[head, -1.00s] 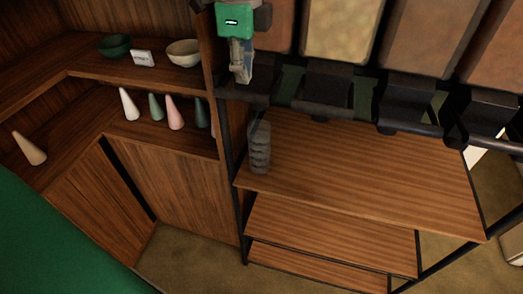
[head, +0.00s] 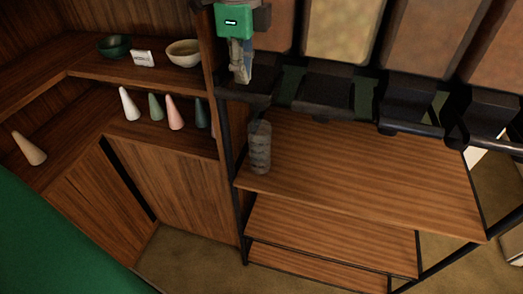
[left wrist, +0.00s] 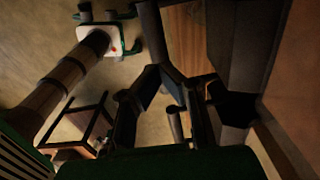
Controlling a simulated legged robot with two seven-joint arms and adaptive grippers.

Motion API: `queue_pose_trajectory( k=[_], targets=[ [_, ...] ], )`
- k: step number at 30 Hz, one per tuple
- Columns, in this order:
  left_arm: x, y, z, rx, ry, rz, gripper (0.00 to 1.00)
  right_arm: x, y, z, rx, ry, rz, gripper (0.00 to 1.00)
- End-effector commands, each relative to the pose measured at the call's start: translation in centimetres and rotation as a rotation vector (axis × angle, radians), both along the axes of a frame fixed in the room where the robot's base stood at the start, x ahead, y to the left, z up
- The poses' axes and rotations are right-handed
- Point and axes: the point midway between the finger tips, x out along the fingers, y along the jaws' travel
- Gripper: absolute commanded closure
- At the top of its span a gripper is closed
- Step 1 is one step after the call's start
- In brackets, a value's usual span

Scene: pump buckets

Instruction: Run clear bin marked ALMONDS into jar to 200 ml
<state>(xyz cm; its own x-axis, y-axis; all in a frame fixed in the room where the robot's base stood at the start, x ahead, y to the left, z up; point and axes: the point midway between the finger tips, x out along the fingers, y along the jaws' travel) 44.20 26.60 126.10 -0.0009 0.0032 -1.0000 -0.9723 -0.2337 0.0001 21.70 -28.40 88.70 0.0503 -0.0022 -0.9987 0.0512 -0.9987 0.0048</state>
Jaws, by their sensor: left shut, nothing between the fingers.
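A clear ridged jar (head: 259,148) stands upright on the left part of the rack's top wooden shelf (head: 350,180), below the leftmost black spout. It looks empty, but I cannot read any level on it. My left gripper (head: 241,76) is shut and empty, pointing down at the leftmost black spout (head: 262,92), above and slightly left of the jar. I cannot tell whether it touches the spout. Its dark fingers also show in the left wrist view (left wrist: 172,88). Several clear bins (head: 340,28) hang above the shelf. Their labels are not visible, so I cannot tell which is ALMONDS. My right gripper is out of view.
At the left, wooden shelving holds a green bowl (head: 114,46), a small white card (head: 143,58), a cream bowl (head: 184,53) and several cones (head: 174,112). A black post (head: 229,150) stands left of the jar. The top shelf right of the jar is clear.

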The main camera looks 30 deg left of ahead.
Motion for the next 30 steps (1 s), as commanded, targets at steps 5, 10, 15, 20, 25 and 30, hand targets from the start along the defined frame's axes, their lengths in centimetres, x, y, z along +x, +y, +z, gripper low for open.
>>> queue_pose_trajectory(
  k=[5,10,15,20,25,30],
  targets=[
    [0.0,0.0,0.0,0.0,0.0,0.0,1.0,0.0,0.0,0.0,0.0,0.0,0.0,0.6],
    [0.0,0.0,-0.4,0.0,0.001,0.0,1.0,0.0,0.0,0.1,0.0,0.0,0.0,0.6],
    [0.0,-0.1,-0.8,0.001,0.001,0.001,1.0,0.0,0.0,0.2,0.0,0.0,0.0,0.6],
    [0.0,-0.2,-0.8,0.001,0.0,0.0,1.0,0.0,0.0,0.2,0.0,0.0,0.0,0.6],
    [0.0,-0.1,-1.0,0.001,0.0,0.0,1.0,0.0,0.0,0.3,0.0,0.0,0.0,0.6],
    [0.0,0.0,-1.5,0.001,0.001,0.0,1.0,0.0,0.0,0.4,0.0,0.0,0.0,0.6]
  ],
)
